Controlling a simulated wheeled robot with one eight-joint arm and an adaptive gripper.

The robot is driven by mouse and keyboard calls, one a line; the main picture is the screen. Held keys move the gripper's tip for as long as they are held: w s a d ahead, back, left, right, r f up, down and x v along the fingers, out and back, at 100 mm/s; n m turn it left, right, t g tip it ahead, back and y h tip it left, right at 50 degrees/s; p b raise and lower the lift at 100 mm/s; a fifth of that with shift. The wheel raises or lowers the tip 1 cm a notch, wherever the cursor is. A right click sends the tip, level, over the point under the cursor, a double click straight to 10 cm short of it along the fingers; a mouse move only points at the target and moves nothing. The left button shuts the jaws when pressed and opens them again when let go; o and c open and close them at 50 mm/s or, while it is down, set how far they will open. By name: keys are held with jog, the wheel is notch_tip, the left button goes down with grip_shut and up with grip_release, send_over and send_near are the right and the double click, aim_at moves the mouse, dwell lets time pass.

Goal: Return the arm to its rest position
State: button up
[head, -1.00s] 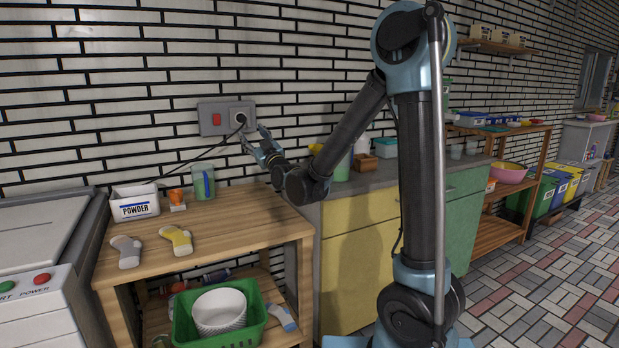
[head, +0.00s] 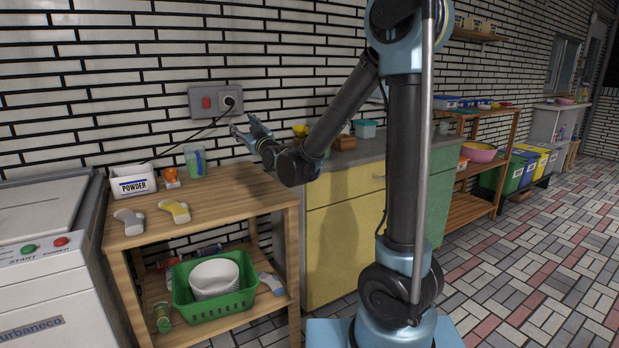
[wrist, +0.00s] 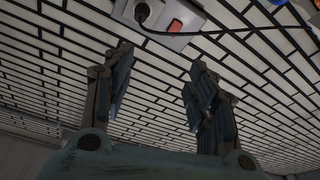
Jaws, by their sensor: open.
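My gripper (head: 243,128) is open and empty, held in the air in front of the brick wall, above the right part of the wooden table. In the wrist view its two fingers (wrist: 158,85) stand apart with only wall between them. A grey wall socket panel (head: 216,101) with a red switch is just above and left of the gripper in the head view. A black plug sits in its socket, apart from the fingers, and its cord runs down left. In the wrist view the panel (wrist: 165,14) shows at the top. My arm is bent and reaches left.
A yellow-green counter (head: 340,240) stands close behind my arm. The floor at right is clear.

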jog(key=s+d+f+m+g+h, duration=0.2)
jog(key=s+d+f+h, duration=0.15)
jog(key=d, duration=0.55)
jog(key=s+d+f+m+g+h, duration=0.1)
jog(key=s+d+f+g+h, duration=0.1)
jog(key=d+f, duration=0.45)
jog(key=s+d+f+m+g+h, duration=0.2)
jog(key=s+d+f+h, duration=0.1)
jog(key=d, duration=0.7)
jog(key=s+d+f+m+g+h, duration=0.1)
jog(key=s+d+f+m+g, duration=0.1)
jog(key=s+d+f, duration=0.3)
jog(key=s+d+f+m+g+h, duration=0.1)
jog(key=s+d+f, duration=0.4)
jog(key=s, duration=0.8)
jog(key=s+d+f+m+g+h, duration=0.2)
jog(key=s+d+f+g, duration=0.3)
jog(key=s+d, duration=0.2)
jog(key=shift+s+m+g, duration=0.3)
jog(key=shift+s+m, duration=0.1)
jog(key=shift+s, duration=0.65)
jog(key=shift+w+f, duration=0.15)
jog(key=shift+w, duration=0.3)
jog(key=shift+c, duration=0.4)
